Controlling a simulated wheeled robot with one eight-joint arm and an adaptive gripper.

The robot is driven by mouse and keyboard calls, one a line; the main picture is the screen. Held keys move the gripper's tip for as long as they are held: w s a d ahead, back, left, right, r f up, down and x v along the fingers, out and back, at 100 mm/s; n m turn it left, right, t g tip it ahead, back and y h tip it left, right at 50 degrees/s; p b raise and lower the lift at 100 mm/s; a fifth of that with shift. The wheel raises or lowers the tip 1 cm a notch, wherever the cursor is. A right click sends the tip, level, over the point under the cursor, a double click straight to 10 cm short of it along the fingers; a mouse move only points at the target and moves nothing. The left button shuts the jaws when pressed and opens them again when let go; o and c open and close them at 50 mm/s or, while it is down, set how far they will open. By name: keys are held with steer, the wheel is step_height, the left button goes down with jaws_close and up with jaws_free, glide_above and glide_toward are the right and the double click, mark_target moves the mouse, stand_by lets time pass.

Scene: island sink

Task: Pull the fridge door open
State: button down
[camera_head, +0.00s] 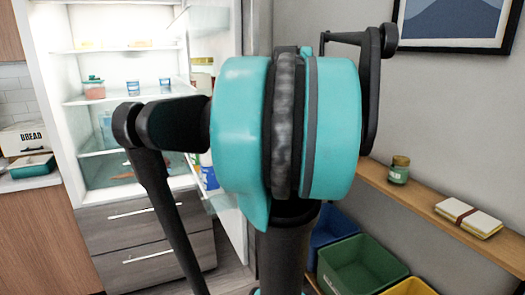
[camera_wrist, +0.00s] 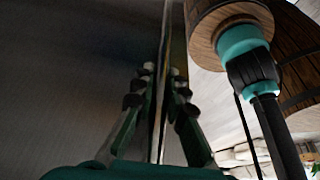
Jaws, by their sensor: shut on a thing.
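The fridge (camera_head: 58,100) stands at the left in the head view with its lit interior and shelves exposed. Its door (camera_head: 229,30) is swung wide open to the right, with items in its inner racks partly hidden behind my arm. In the wrist view a dark grey door panel (camera_wrist: 75,75) fills the left. My gripper (camera_wrist: 159,74) is shut on a thin upright bar, which looks like the fridge door handle (camera_wrist: 162,110), with a finger on each side. My arm hides the gripper and handle in the head view.
Below the fridge interior are two grey drawers (camera_head: 150,230). A wooden wall shelf (camera_head: 425,205) with a jar (camera_head: 399,170) and books (camera_head: 468,218) runs along the right. Green (camera_head: 355,265), blue (camera_head: 330,228) and yellow (camera_head: 410,287) bins stand beneath it. A counter with a bread box (camera_head: 24,138) is far left.

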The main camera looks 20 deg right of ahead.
steer(key=c, duration=1.5)
jaws_free()
steer(key=shift+c, duration=0.2)
steer(key=v, duration=1.2)
